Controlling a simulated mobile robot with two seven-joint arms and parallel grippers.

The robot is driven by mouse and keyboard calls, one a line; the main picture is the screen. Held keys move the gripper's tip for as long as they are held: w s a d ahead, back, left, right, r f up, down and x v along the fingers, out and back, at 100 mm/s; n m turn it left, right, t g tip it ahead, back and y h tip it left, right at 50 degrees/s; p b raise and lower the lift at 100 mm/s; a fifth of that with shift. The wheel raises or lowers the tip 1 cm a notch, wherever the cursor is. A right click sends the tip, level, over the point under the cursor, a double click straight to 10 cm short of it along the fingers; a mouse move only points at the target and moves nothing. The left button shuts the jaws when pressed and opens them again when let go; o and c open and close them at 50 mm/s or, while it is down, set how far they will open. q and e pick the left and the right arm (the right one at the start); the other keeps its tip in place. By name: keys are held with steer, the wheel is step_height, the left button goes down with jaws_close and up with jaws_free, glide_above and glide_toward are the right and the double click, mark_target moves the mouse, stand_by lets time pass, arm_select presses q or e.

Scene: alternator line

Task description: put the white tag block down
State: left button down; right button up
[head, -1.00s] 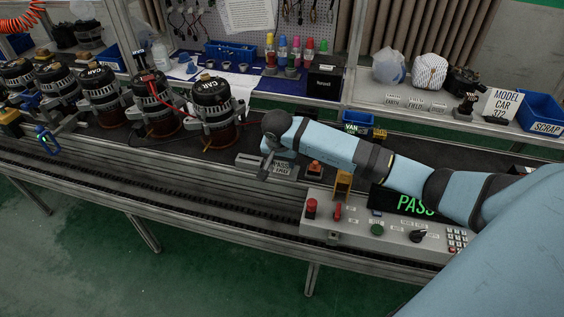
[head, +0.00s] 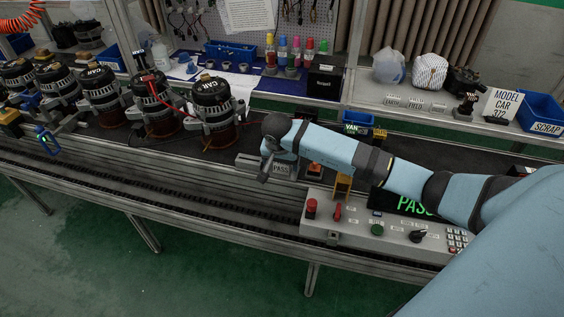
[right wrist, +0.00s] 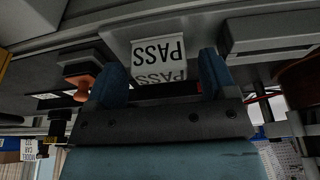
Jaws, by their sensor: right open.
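The white tag block (right wrist: 158,52) shows in the right wrist view with PASS printed on two faces, upside down in that picture. It lies between and beyond the fingertips of my right gripper (right wrist: 165,78), which is open, with a gap to each side. The wrist partly hides the spot there. I cannot tell exactly what the block rests on. My left gripper is not in view.
The control box (head: 385,232) with buttons and a knob stands just right of my gripper. Several alternators (head: 212,110) stand on the line to the left. A blue scrap bin (head: 541,112) is far right.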

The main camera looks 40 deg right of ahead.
steer(key=v, duration=1)
steer(key=s+a+f+m+g+y, duration=0.1)
steer(key=s+a+f+y, duration=0.2)
steer(key=a, duration=0.4)
steer(key=s+a+f+m+y, duration=0.1)
steer(key=s+a+f+y, duration=0.2)
steer(key=a, duration=0.4)
steer(key=s+a+r+m+t+y, duration=0.35)
steer(key=a+m+y, duration=0.3)
steer(key=m, duration=0.35)
steer(key=s+a+r+m+t+y, duration=0.3)
steer(key=a+m+t+y, duration=0.15)
steer(key=m+y, duration=0.5)
steer(key=s+d+f+m+t+h, duration=0.25)
steer(key=f+m+h, duration=0.2)
steer(key=m, duration=0.65)
steer(key=s+d+f+m+t+h, duration=0.1)
steer(key=d+f+m+h, duration=0.25)
steer(key=m+h, duration=0.45)
steer(key=s+d+f+m+t+h, duration=0.1)
steer(key=d+f+m+t+h, duration=0.3)
steer(key=m, duration=0.9)
steer(key=s+f+m+g, duration=0.6)
steer(key=s+f, duration=0.1)
steer(key=f, duration=0.1)
steer(key=shift+s+a, duration=0.25)
steer(key=shift+a, duration=0.15)
